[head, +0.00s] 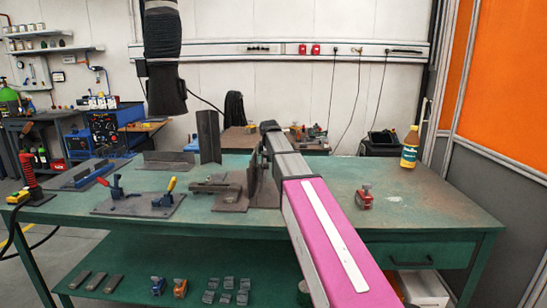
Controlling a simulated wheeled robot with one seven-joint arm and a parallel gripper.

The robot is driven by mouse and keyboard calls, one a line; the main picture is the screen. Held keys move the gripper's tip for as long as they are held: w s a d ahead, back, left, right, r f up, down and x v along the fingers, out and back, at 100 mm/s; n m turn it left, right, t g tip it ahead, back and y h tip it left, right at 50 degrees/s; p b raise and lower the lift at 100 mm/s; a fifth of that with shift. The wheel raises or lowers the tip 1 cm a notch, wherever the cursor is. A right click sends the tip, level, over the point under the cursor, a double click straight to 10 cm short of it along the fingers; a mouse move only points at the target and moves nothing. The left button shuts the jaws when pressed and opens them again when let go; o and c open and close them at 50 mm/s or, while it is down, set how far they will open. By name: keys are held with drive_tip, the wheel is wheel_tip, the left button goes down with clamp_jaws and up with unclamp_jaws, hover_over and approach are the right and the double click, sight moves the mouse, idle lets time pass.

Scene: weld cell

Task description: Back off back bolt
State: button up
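A bolt cannot be picked out in the head view; parts at this distance are too small, and some of the bench behind my arm is hidden. A dark steel workpiece (232,197) with flat plates and small metal pieces on it lies mid-bench, just left of my pink and grey arm. A tall upright angle piece (209,137) stands behind it. My arm reaches from the lower right up over the bench. Its far end is dark, and no gripper fingers can be made out.
The green bench (440,205) is mostly clear on the right, with a red clamp (365,198) and a yellow bottle (410,147). A plate with toggle clamps (138,205) lies left. A black hose (163,60) hangs above. The lower shelf holds small parts.

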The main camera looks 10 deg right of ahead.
drive_tip(key=o, duration=0.6)
drive_tip(key=shift+o, duration=0.2)
drive_tip(key=shift+r, duration=0.1)
drive_tip(key=v, duration=0.4)
drive_tip(key=shift+s+r, duration=0.2)
drive_tip(key=shift+r, duration=0.15)
drive_tip(key=shift+c, duration=0.2)
